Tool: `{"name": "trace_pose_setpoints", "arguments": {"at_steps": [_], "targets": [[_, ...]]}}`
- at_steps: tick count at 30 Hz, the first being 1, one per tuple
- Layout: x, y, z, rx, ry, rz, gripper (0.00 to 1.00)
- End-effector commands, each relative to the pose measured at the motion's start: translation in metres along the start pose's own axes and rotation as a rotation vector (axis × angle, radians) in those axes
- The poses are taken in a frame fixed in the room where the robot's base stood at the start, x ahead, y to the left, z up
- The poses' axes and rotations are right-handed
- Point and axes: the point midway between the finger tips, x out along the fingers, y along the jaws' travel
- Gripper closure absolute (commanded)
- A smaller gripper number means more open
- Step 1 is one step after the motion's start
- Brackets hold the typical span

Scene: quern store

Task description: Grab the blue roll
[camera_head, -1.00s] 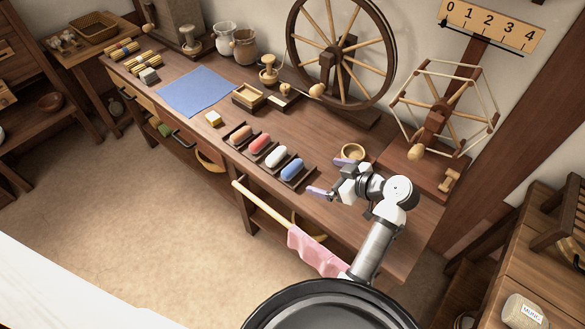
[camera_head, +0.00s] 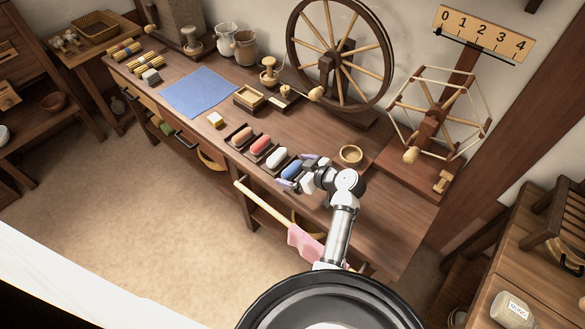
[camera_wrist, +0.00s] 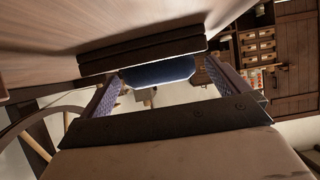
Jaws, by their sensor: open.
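The blue roll (camera_head: 291,169) lies in a dark cradle on the workbench, at the right end of a row of rolls. My gripper (camera_head: 297,173) is open at the roll's right end, with one finger on the far side and one on the near side as seen in the head view. In the wrist view the blue roll (camera_wrist: 158,72) shows between the two open fingers, below a dark cradle edge (camera_wrist: 140,52). I cannot tell whether the fingers touch it.
White (camera_head: 276,157), red (camera_head: 260,145) and orange (camera_head: 242,134) rolls lie to the left. A small wooden bowl (camera_head: 351,155) stands to the right, before the spinning wheel (camera_head: 340,55). A pink cloth (camera_head: 303,243) hangs on a front rail. The blue mat (camera_head: 199,91) is bare.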

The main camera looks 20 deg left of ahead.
Motion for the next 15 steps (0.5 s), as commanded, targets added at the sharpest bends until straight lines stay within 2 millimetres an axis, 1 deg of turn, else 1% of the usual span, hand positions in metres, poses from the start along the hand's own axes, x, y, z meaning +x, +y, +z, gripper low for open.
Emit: {"name": "trace_pose_setpoints", "arguments": {"at_steps": [4, 5, 12, 15], "targets": [[0.0001, 0.0001, 0.0001, -0.001, 0.000, 0.000, 0.00], [0.0000, 0.0001, 0.0001, -0.001, 0.000, 0.000, 0.03], [-0.0003, 0.0001, -0.0001, -0.001, 0.001, 0.000, 0.34], [-0.0003, 0.0001, -0.0001, -0.001, 0.001, 0.000, 0.46]]}}
